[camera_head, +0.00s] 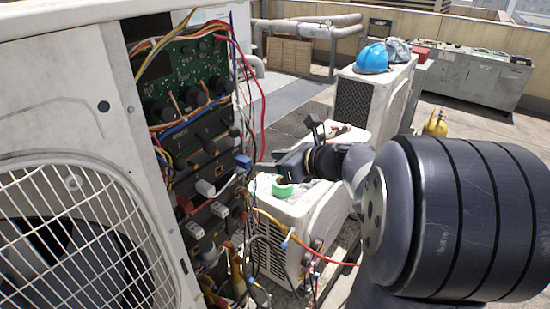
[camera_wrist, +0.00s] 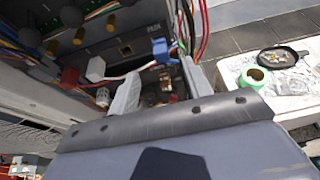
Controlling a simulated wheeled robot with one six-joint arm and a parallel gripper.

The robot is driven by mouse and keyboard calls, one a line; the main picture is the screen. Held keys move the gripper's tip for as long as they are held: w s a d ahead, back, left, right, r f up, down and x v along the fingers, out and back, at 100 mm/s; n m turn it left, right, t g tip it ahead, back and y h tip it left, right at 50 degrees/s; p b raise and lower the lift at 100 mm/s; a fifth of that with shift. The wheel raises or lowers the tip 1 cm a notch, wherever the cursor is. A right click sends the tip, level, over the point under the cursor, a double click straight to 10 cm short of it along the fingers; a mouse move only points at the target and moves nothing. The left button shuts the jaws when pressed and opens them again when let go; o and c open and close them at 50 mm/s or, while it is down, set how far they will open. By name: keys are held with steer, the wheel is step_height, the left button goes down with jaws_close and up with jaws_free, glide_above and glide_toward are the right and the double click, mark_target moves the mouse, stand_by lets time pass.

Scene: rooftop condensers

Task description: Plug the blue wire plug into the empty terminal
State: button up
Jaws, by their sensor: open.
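The blue wire plug (camera_head: 243,161) hangs on its wires in front of the open electrical panel of the large condenser. It also shows in the wrist view (camera_wrist: 161,48), just beyond my fingertips and roughly between them. My gripper (camera_wrist: 162,70) is open, and I see nothing held between its fingers. In the head view my gripper (camera_head: 284,162) is right of the blue plug and apart from it. A white plug (camera_wrist: 95,68) and a dark red plug (camera_wrist: 70,77) sit in the panel's row. I cannot tell for sure which terminal is empty; a square socket (camera_wrist: 126,50) shows left of the blue plug.
Loose coloured wires (camera_head: 262,225) hang before the panel. A green tape roll (camera_head: 282,188) lies on a smaller white unit (camera_head: 300,215) close below my gripper. A blue hard hat (camera_head: 372,60) rests on another unit behind. A grey cabinet (camera_head: 475,80) stands at the back right.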

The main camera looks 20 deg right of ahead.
mark_target(248, 161)
steer(key=x, duration=0.9)
steer(key=shift+p, duration=0.4)
jaws_close()
stand_by(0.5)
